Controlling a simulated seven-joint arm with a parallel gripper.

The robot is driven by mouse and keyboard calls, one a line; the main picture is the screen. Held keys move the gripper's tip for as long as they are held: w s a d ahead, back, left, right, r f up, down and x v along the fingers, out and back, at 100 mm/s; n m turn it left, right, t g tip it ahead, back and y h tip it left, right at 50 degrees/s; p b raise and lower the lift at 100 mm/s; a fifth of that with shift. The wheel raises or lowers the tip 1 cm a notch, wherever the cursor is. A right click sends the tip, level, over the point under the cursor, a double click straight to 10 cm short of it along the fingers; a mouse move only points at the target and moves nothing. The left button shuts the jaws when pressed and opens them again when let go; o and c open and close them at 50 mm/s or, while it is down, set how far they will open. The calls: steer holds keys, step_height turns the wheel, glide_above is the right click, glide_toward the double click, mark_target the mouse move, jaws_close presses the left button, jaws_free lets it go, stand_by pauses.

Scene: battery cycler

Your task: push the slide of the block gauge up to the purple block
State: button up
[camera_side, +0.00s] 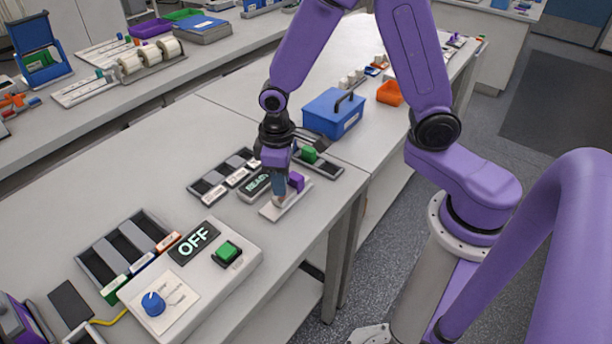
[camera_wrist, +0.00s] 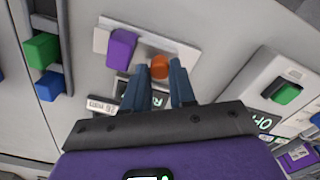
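The block gauge is a pale plate (camera_side: 293,203) near the table's front edge; it also shows in the wrist view (camera_wrist: 190,52). The purple block (camera_wrist: 121,48) stands at its left end in the wrist view and shows in the side view (camera_side: 297,181). The slide, a small orange knob (camera_wrist: 159,67), is on the plate a short gap right of the block in the wrist view. My gripper (camera_wrist: 160,72) points down with its blue-grey fingers apart, one on each side of the knob. I cannot tell whether either finger touches it. In the side view my gripper (camera_side: 279,197) largely hides the slide.
A dark track with a green block (camera_side: 309,154) lies behind the gauge. A READY display (camera_side: 257,186) sits close beside it. A control box with an OFF display (camera_side: 194,243) and green button (camera_side: 228,251) stands nearer left. A blue toolbox (camera_side: 333,113) is behind.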

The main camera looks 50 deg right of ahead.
steer(key=shift+d, duration=0.3)
stand_by(0.7)
steer(key=o, duration=0.7)
steer(key=shift+o, duration=0.2)
steer(key=shift+r, duration=0.1)
steer(key=shift+a+r, duration=0.1)
steer(key=shift+r, duration=3.3)
steer(key=s+d+r+n, duration=0.2)
steer(key=s+n, duration=0.1)
steer(key=s, duration=0.7)
steer(key=s+d+r+n, duration=0.2)
steer(key=s+d+n, duration=0.1)
steer(key=s, duration=0.7)
steer(key=shift+r+n, duration=0.2)
steer(key=shift+n, duration=0.1)
steer(key=shift+d, duration=0.1)
